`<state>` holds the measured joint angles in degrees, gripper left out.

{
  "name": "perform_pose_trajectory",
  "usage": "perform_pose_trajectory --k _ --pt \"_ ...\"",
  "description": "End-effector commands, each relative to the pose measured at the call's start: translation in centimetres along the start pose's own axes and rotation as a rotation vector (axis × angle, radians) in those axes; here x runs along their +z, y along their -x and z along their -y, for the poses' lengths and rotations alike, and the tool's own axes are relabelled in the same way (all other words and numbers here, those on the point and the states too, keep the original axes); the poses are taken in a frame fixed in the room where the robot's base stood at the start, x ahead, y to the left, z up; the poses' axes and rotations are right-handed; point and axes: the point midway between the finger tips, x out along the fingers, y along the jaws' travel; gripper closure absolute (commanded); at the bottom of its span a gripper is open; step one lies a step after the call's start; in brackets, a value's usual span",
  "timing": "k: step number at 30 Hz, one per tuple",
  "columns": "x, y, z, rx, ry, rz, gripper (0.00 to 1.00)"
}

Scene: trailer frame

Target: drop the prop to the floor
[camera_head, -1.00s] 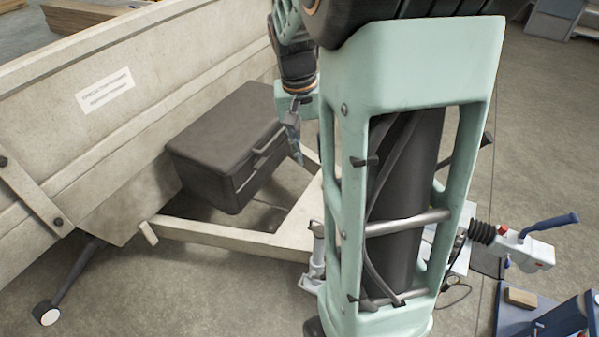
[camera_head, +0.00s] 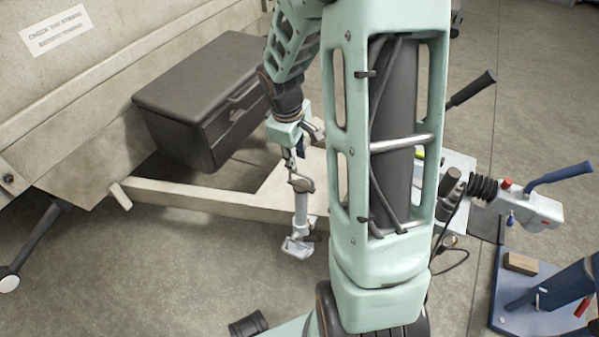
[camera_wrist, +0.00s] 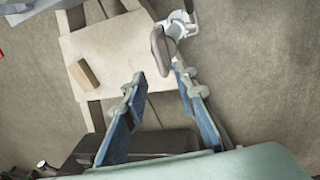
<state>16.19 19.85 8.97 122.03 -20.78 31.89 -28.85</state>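The prop (camera_head: 301,218) is a pale metal post with a flat foot and a grey handle at its top. It stands beside the front of the cream trailer frame (camera_head: 215,199); I cannot tell if its foot touches the floor. My gripper (camera_head: 291,165) hangs just above its top in the head view. In the wrist view my gripper (camera_wrist: 164,83) has its two blue fingers spread, with nothing between them. The prop's grey handle (camera_wrist: 159,48) and white body (camera_wrist: 180,25) lie beyond the fingertips, near the top, apart from them.
A dark storage box (camera_head: 205,95) sits on the frame behind my gripper. A coupling with a blue lever (camera_head: 545,185) and a blue stand (camera_head: 560,300) are at the right. A wooden block (camera_wrist: 85,74) lies on a cream plate (camera_wrist: 110,50). Floor at front left is clear.

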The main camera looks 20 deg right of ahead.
Motion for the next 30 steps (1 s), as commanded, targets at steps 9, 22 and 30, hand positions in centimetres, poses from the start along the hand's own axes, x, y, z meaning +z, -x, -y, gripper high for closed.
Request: perform_pose_trajectory --k 9,22,30 --pt "0.0 -5.1 0.0 0.0 -0.001 0.001 0.74" --pt "0.0 -5.7 0.0 0.001 -0.002 0.0 0.76" --pt "0.0 -5.7 0.0 0.001 -0.002 0.001 1.0"
